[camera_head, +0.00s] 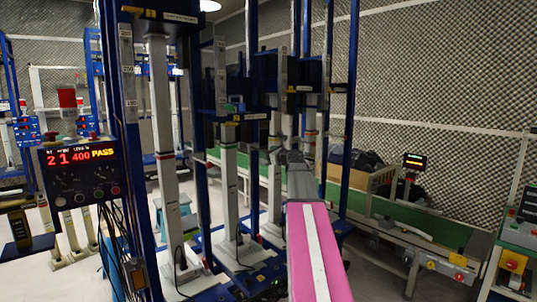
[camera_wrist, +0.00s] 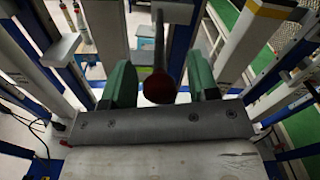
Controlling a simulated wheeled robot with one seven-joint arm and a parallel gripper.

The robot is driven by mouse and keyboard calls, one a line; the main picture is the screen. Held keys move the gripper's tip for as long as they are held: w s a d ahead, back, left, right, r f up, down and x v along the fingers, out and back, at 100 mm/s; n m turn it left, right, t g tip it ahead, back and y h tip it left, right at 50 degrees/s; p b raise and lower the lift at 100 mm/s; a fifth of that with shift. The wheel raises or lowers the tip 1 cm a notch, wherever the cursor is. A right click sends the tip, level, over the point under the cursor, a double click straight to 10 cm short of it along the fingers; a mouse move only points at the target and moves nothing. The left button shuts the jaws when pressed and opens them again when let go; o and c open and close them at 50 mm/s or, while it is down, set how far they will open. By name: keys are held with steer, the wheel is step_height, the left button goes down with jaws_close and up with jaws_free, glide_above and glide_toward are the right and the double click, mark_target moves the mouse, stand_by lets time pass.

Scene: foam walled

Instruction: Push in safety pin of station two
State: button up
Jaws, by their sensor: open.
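My gripper (camera_wrist: 160,66) is open in the wrist view, with its two green fingers spread apart. Between them is a dark rod with a dark red rounded end (camera_wrist: 159,87), which looks like the safety pin. The red end faces the wrist camera, and a gap shows on each side between it and the fingers. In the head view my gripper (camera_head: 287,157) is at the far end of my pink arm, in front of the blue and grey station frames (camera_head: 263,100). The pin cannot be made out there. I cannot read which station is number two.
A control box (camera_head: 80,168) with a lit "PASS" display and a red lamp (camera_head: 67,98) stands at the left. Blue uprights and grey columns (camera_head: 165,150) crowd the middle. A green conveyor (camera_head: 430,240) runs along the right. Pale floor is open at lower left.

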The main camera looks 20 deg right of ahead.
mark_target(251, 147)
steer(key=shift+w+a, duration=0.1)
steer(key=shift+w, duration=0.1)
jaws_close()
steer(key=x, duration=0.9)
jaws_free()
steer(key=shift+s, duration=0.15)
